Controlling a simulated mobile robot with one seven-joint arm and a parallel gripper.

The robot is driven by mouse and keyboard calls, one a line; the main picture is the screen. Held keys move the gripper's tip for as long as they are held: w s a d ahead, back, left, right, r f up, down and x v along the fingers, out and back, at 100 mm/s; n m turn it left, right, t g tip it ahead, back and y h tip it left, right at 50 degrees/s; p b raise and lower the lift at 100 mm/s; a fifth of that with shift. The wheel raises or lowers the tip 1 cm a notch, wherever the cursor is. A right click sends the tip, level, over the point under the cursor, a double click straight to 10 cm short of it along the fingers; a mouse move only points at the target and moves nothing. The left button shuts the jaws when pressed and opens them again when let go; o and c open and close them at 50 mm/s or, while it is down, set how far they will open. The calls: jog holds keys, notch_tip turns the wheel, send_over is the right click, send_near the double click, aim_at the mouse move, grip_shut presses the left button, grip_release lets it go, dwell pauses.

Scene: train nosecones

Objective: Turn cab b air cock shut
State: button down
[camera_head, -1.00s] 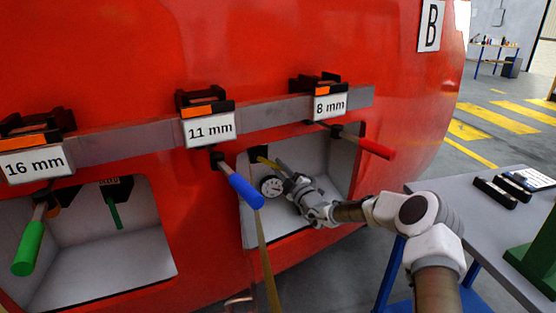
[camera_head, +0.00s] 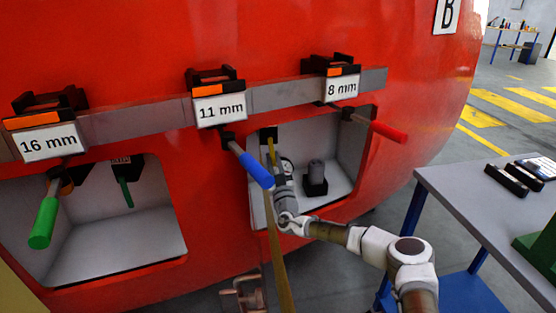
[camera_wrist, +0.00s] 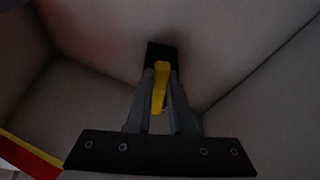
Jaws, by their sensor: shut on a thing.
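The cab b air cock is a yellow lever (camera_head: 271,150) on a black mount at the upper left of the right-hand recess, in the red nosecone marked B. The lever points down from its mount. In the wrist view the yellow lever (camera_wrist: 160,88) sits between my two dark fingers, below the black mount (camera_wrist: 160,55). My gripper (camera_head: 275,171) reaches into the recess from below right and is shut on the lever.
A dark cylinder (camera_head: 316,175) stands inside the recess, right of my gripper. A blue-handled tool (camera_head: 250,165) and a red-handled tool (camera_head: 380,128) hang close by the opening. A tan strip (camera_head: 275,235) crosses in front. A grey table (camera_head: 470,195) stands at right.

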jog(key=shift+s+a+m+t+h, duration=0.15)
jog(key=shift+a+m+h, duration=0.1)
jog(key=shift+m, duration=0.4)
jog(key=shift+a+m+t+h, duration=0.15)
jog(key=shift+a+m+h, duration=0.1)
jog(key=shift+m, duration=0.4)
jog(key=c, duration=0.8)
grip_release()
jog(key=p+v, duration=0.3)
jog(key=v, duration=1.4)
jog(key=shift+s, duration=0.3)
